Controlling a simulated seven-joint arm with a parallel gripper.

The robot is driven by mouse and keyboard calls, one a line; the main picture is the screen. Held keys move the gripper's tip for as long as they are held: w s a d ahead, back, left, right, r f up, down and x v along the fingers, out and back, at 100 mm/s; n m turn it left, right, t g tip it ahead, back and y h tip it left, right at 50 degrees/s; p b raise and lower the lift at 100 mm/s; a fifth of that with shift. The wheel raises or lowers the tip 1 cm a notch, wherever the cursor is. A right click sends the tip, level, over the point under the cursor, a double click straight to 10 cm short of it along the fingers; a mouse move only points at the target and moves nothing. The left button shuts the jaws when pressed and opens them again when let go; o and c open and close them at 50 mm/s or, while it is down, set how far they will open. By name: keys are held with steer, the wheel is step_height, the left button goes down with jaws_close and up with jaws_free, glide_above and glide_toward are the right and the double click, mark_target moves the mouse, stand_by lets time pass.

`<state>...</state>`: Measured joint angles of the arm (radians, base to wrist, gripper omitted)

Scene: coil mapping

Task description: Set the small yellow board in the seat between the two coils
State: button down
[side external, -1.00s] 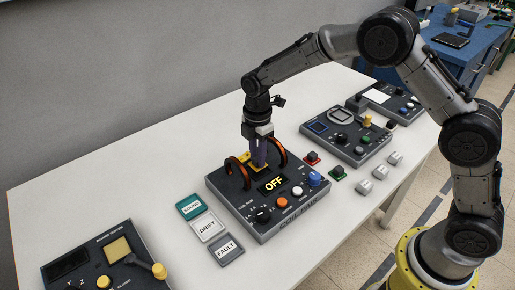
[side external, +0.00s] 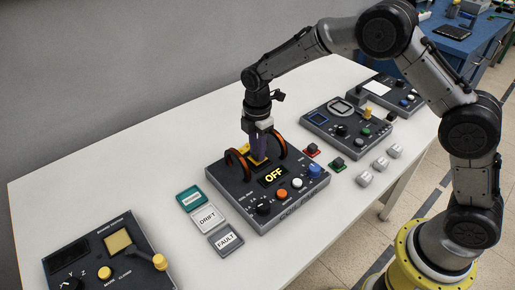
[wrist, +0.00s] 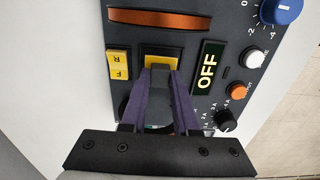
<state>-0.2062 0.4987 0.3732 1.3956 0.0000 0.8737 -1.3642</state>
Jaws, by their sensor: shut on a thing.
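My gripper (side external: 258,154) points down between the two coils. In the wrist view its purple fingers (wrist: 160,80) are shut on a grey upright grip, with the small yellow board (wrist: 161,63) showing just beyond the fingertips. The board is low at the coil unit's top, around the seat; whether it is fully down is hidden by the fingers. The left coil (side external: 229,160) and right coil (side external: 284,147) are copper rings standing on the dark coil unit (side external: 290,203). One coil (wrist: 160,20) shows plainly in the wrist view; the other is mostly behind the gripper.
The unit's display (side external: 274,175) reads OFF, with knobs and buttons along its front. A yellow block marked F and R (wrist: 118,64) sits beside the board. Cards reading DRIFT (side external: 207,219) and FAULT (side external: 226,240) lie to the left. Other instruments stand at both table ends.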

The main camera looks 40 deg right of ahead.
steer(key=shift+f, duration=0.5)
stand_by(1.0)
steer(key=shift+c, duration=0.5)
jaws_free()
steer(key=shift+r, duration=3.5)
